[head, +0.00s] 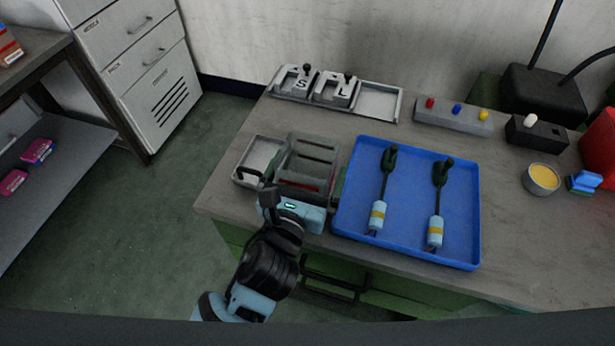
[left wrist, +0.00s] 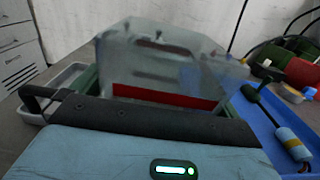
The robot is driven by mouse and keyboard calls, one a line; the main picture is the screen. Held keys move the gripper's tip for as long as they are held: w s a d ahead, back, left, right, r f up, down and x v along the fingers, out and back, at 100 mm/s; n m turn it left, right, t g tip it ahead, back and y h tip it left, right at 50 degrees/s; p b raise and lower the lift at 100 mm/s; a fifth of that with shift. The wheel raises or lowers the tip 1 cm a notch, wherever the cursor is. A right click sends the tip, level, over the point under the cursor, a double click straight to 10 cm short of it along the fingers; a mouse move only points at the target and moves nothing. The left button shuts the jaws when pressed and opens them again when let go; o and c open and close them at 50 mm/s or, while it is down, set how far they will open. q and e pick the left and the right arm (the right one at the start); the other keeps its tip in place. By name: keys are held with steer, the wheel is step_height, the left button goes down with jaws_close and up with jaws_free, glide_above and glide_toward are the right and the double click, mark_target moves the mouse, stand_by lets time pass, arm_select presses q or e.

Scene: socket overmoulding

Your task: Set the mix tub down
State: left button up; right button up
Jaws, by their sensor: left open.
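A grey box-like tub (head: 312,151), which I take for the mix tub, is at the bench's front left, beside the blue tray. It has dark slots on top and some red low down. In the left wrist view the grey tub (left wrist: 160,68) looks cloudy and blurred, with a red band. My left gripper (head: 303,180) is open, its fingers spread at the tub's near side. Finger contact and what lies beneath the tub are unclear. My right gripper is not in view.
The blue tray (head: 408,170) holds two cable pieces with light-blue ends. A pale tray (head: 258,155) is left of the tub. A fixture marked S and L (head: 315,85), a button box (head: 452,115) and a round cup of yellow material (head: 541,178) stand farther away.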

arm_select(q)
steer(key=shift+c, duration=0.4)
steer(key=c, duration=0.9)
step_height(320, 180, up, 10)
steer(key=p, duration=0.3)
steer(key=shift+p, duration=0.3)
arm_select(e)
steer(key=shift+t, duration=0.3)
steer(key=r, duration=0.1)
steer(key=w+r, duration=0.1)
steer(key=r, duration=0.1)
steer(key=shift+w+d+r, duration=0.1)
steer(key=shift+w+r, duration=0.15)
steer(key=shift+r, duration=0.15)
arm_select(q)
steer(key=shift+a, duration=0.1)
